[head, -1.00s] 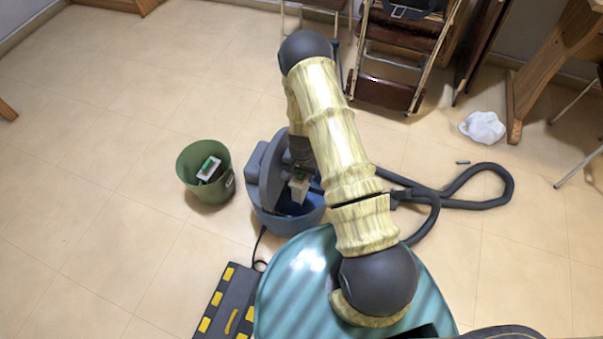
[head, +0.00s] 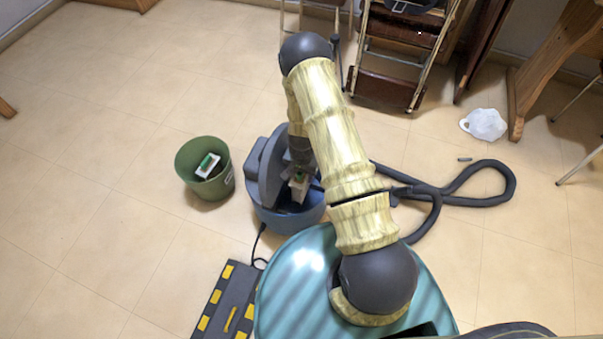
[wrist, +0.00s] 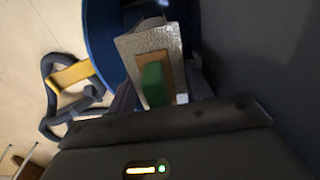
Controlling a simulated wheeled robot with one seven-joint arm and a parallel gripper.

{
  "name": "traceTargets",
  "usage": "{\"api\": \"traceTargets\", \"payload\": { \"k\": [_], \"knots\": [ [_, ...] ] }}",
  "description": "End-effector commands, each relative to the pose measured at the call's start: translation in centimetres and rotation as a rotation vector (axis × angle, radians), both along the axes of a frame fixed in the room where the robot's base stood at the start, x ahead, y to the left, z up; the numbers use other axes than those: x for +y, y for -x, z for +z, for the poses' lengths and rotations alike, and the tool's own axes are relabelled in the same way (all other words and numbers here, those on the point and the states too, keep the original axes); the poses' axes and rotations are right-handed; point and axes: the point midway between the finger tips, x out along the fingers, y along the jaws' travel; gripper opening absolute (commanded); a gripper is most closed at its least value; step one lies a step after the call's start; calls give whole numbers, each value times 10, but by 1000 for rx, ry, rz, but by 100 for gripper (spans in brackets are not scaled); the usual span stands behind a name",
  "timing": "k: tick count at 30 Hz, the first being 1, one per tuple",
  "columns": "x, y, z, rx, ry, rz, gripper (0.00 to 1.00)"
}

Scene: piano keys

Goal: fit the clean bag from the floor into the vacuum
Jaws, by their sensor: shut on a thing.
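The vacuum (head: 263,196) is a blue-grey canister with its lid (head: 268,160) raised on the left side; its blue tub also shows in the wrist view (wrist: 98,42). My gripper (head: 300,172) points down into the open tub. In the wrist view my gripper (wrist: 162,96) is shut on the bag (wrist: 138,42), a pale grey packet with a brown collar and a green tab. In the head view the bag (head: 298,192) is inside the tub's opening. Its lower end is hidden, so I cannot tell whether it is seated.
A green bin (head: 207,186) left of the vacuum holds a white item with green (head: 207,165). The dark hose (head: 480,203) loops right. A white crumpled thing (head: 484,124) and a small stick (head: 464,160) lie on the floor.

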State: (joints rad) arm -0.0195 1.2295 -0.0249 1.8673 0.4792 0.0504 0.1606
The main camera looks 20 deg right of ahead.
Motion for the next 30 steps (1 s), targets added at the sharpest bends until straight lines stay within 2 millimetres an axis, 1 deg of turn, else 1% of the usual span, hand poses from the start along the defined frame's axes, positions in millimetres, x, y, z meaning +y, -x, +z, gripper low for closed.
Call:
{"api": "traceTargets", "payload": {
  "k": [24,30],
  "knots": [
    [0,0,-21,0,0,0,12],
    [0,0,-20,-1,-1,0,12]
  ]
}}
